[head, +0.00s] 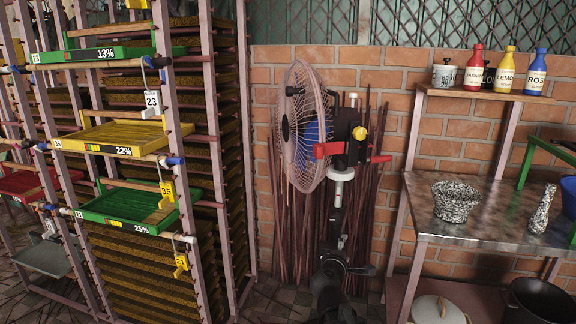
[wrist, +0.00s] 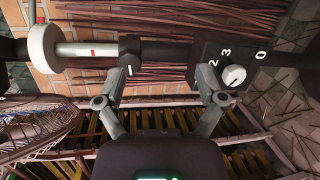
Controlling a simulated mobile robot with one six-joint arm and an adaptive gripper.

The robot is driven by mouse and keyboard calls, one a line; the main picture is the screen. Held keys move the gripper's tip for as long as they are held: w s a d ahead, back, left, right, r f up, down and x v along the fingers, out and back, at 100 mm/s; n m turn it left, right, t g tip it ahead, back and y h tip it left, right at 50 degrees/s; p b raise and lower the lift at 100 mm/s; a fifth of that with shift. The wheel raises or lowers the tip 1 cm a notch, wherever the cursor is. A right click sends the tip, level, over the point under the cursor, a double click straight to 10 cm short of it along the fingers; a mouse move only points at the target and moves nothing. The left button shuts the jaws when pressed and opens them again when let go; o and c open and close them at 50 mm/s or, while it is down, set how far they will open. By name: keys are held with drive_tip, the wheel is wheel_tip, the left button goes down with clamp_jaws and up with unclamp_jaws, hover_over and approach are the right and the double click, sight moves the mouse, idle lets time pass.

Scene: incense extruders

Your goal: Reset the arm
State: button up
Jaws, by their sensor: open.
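My gripper (wrist: 162,85) shows in the wrist view with its two grey fingers spread apart. Nothing is held between them. The pole of a standing fan, with a white disc (wrist: 44,48) on it, crosses the top of the wrist view just beyond the fingertips. A dark control box (wrist: 245,62) with a white knob and numbers is beyond the right finger. I cannot tell whether a finger touches either. In the head view the fan (head: 303,125) stands at the centre, and dark parts cover its lower stand.
A rack with trays, such as the yellow tray (head: 110,138) and green tray (head: 125,208), stands at the left. A metal table (head: 480,232) with a speckled bowl (head: 457,201) is at the right. Bottles (head: 505,70) stand on a shelf (head: 485,93) above. Thin sticks (head: 368,180) lean on the brick wall.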

drive_tip(key=s+d+f+m+g, duration=0.5)
drive_tip(key=s+f+m+g, duration=0.3)
drive_tip(key=f+m, duration=0.2)
drive_tip(key=s+a+f+m+g+y, duration=0.2)
drive_tip(key=s+a+f+g+y, duration=0.1)
drive_tip(key=s+y, duration=0.15)
drive_tip(key=s+a+f+m+g+y, duration=0.3)
drive_tip(key=s+g, duration=0.1)
drive_tip(key=s, duration=0.2)
wheel_tip(320, 180, up, 33)
drive_tip(key=p, duration=3.3)
drive_tip(key=shift+r, duration=0.15)
